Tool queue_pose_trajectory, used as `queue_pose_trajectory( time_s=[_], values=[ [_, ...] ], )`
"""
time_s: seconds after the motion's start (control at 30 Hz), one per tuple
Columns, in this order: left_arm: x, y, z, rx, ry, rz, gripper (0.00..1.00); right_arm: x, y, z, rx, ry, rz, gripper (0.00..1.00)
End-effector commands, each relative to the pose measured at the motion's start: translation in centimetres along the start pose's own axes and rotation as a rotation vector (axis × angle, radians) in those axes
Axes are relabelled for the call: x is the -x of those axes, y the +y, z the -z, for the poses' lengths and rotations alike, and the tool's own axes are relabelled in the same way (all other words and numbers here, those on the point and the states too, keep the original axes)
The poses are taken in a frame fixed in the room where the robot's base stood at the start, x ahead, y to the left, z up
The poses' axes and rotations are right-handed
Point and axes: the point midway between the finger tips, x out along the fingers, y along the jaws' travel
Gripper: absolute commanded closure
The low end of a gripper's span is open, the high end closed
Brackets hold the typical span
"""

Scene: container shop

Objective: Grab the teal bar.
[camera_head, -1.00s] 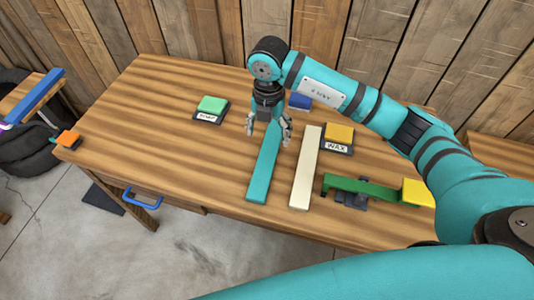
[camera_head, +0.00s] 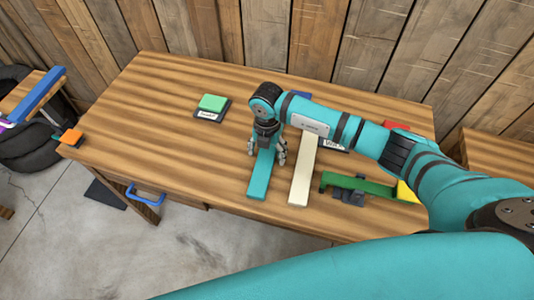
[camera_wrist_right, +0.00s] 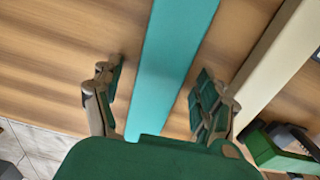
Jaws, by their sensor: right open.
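The teal bar (camera_head: 261,178) lies flat on the wooden table, its far end hidden under my right gripper in the head view. My right gripper (camera_head: 266,158) is open, its fingers on either side of the bar. In the right wrist view the teal bar (camera_wrist_right: 172,62) runs between the two open fingers of the right gripper (camera_wrist_right: 160,95), with a gap on each side. I cannot tell whether the fingertips touch the table. My left gripper does not show.
A cream bar (camera_head: 303,175) lies close to the right of the teal bar. A green bar (camera_head: 355,184) rests on a dark holder further right. A green block (camera_head: 212,103) sits on a labelled pad at the back.

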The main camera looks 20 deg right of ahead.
Motion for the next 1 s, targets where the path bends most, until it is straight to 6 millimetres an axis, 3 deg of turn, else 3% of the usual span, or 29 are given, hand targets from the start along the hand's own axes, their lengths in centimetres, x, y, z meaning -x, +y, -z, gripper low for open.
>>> queue_pose_trajectory(
  time_s=[0.07, 0.6, 0.87, 1.0],
  values=[
    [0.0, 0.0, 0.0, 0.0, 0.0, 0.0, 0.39, 0.0, 0.0, 0.0, 0.0, 0.0, 0.0, 0.25],
    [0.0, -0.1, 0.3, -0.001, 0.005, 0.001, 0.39, 0.1, 0.0, 0.0, 0.0, 0.0, -0.001, 0.94],
    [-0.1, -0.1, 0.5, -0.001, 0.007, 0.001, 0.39, 0.4, 0.1, -0.1, 0.0, -0.001, -0.002, 0.94],
    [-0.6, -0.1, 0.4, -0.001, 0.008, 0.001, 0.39, 2.2, 0.1, -0.2, 0.001, -0.004, -0.004, 0.94]
  ],
)
